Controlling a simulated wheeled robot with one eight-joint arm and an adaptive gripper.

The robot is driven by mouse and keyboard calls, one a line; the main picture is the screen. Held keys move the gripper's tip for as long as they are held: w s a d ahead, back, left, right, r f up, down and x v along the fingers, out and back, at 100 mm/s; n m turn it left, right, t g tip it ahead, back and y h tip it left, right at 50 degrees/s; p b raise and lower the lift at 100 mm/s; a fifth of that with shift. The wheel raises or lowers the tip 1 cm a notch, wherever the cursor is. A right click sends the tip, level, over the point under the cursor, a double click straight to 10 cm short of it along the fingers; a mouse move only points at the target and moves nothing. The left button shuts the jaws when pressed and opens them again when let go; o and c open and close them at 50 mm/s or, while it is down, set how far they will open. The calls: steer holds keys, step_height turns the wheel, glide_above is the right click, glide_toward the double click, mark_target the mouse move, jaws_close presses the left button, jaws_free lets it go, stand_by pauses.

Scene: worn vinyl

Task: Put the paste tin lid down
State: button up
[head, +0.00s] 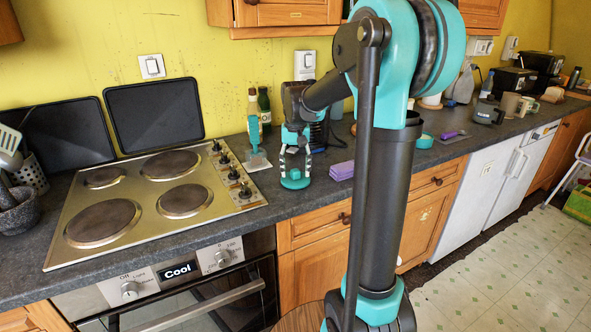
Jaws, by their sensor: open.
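My gripper (296,172) points down over the counter, right of the hob, with its fingers apart. A teal round piece (295,183) shows low at the fingertips, at counter level. It may be the paste tin lid, but the view is too small to be sure. I cannot tell whether the fingers touch it. Another teal round object (424,141) sits farther right on the counter, behind my arm. I cannot tell whether it is the tin.
The hob (152,195) lies left of my gripper. A teal upright item (254,128) and bottles (264,107) stand behind it. Purple folded cloths (342,171) lie just right. Some counter front is clear.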

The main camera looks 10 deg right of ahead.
mark_target(296, 170)
steer(key=shift+r, duration=0.1)
step_height(296, 170, up, 12)
stand_by(0.5)
stand_by(1.2)
